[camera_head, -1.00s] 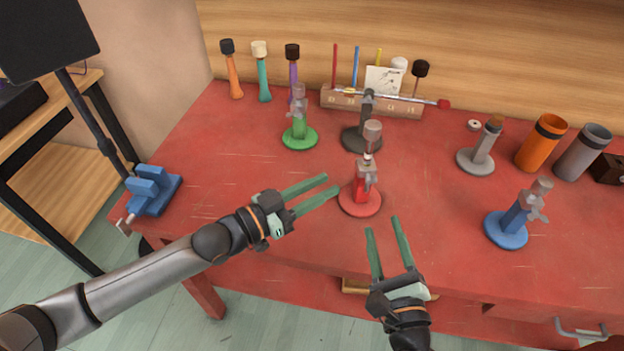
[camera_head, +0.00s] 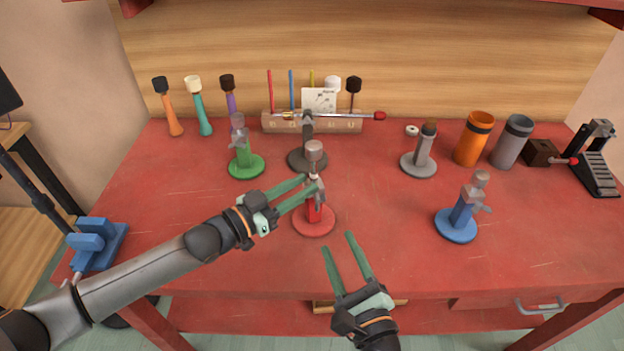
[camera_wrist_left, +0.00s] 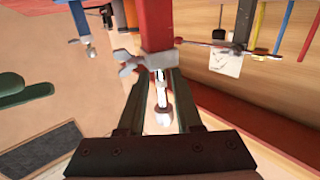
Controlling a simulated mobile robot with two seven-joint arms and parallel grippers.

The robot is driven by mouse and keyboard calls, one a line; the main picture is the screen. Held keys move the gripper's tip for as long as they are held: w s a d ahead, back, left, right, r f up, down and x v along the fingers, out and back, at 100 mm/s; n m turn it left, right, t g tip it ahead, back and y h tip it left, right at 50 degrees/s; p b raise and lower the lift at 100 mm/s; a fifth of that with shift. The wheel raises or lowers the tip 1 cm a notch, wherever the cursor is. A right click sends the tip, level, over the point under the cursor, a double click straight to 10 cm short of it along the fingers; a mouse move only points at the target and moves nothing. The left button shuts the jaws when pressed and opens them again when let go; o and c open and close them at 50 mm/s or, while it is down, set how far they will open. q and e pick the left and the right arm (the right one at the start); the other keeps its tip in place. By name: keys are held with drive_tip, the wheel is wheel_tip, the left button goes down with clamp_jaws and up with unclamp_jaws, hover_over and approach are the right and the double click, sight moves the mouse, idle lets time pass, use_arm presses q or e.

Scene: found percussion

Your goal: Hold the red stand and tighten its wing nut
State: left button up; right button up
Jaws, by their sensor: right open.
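The red stand (camera_head: 314,222) has a round red base, a short red post and a grey upper part, and stands upright near the middle of the table. Its silver wing nut (camera_wrist_left: 148,66) shows clearly in the left wrist view, on the post. My left gripper (camera_head: 311,183) is open, with its fingertips at the upper post of the red stand. In the left wrist view its fingers lie either side of the stand's metal part; contact is unclear. My right gripper (camera_head: 338,243) is open and empty, in front of the red stand's base, pointing towards it.
A green stand (camera_head: 246,166) and a dark stand (camera_head: 307,158) are behind the red one. A grey stand (camera_head: 419,165) and a blue stand (camera_head: 456,228) are to the right. A blue vise (camera_head: 98,246) is at the left edge. The front right table is clear.

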sight(311, 181)
use_arm(q)
drive_tip(key=shift+x, duration=1.8)
drive_tip(key=shift+c, duration=0.3)
clamp_jaws()
idle(0.7)
